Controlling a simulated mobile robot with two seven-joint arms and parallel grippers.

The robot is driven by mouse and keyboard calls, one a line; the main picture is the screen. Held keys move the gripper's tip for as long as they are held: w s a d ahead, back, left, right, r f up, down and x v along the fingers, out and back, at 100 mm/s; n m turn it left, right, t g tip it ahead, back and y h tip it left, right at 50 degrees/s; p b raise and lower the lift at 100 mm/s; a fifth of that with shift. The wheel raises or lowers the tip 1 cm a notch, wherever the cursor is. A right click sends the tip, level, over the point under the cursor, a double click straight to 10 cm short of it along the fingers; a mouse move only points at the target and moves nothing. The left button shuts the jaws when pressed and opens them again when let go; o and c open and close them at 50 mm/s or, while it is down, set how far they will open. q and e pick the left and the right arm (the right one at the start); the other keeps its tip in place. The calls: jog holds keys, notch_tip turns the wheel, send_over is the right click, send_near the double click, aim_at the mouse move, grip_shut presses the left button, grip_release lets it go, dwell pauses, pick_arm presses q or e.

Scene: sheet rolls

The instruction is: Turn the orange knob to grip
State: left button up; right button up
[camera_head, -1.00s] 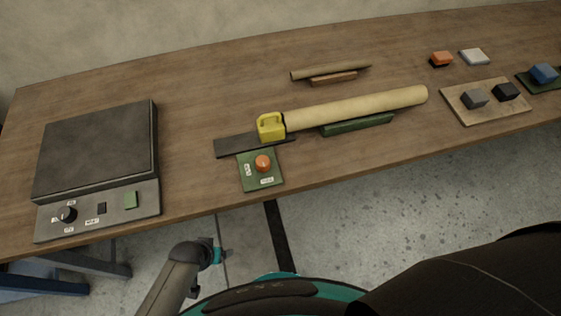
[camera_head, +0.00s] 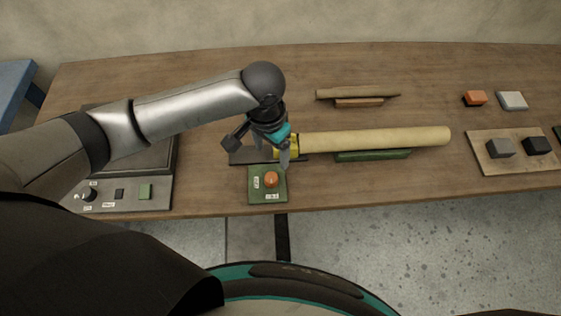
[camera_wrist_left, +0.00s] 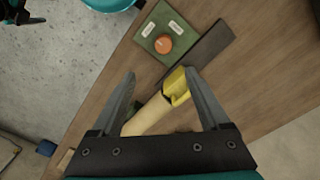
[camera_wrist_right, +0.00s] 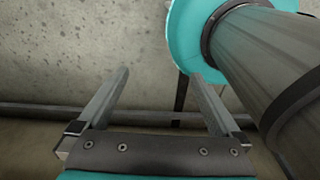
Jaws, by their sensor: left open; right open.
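The orange knob (camera_head: 271,179) sits on a small green plate (camera_head: 281,197) with two white labels, near the table's front edge. Their lettering is too small to read. The knob and plate also show in the left wrist view (camera_wrist_left: 163,44), beyond the fingertips. My left gripper (camera_head: 271,158) is open, pointing down close behind the knob, above the yellow clamp (camera_head: 292,143) at the end of the cream roll (camera_head: 380,139). The gripper appears apart from the knob. My right gripper (camera_wrist_right: 158,76) is open and empty, with only floor and my own parts in its view.
A dark strip (camera_head: 240,156) lies behind the plate. A green support (camera_head: 372,155) is under the roll. A thinner brown roll (camera_head: 355,94) lies farther back. The flat grey device (camera_head: 152,192) at left is partly hidden by my left arm. Blocks on a board (camera_head: 490,170) are at right.

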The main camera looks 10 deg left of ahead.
aim_at(271, 177)
pick_arm(q)
jog(key=f+b, duration=0.1)
jog(key=f, duration=0.4)
jog(key=f+b, duration=0.1)
jog(key=f, duration=0.3)
jog(key=f+b, duration=0.1)
jog(key=f, duration=0.4)
jog(key=shift+a+f+b, duration=0.25)
jog(key=shift+f+b, duration=0.05)
jog(key=shift+b, duration=0.05)
pick_arm(e)
jog(key=f, duration=0.2)
jog(key=s+f, duration=0.1)
jog(key=shift+s+f, duration=0.15)
jog(key=shift+f, duration=0.2)
pick_arm(q)
grip_shut()
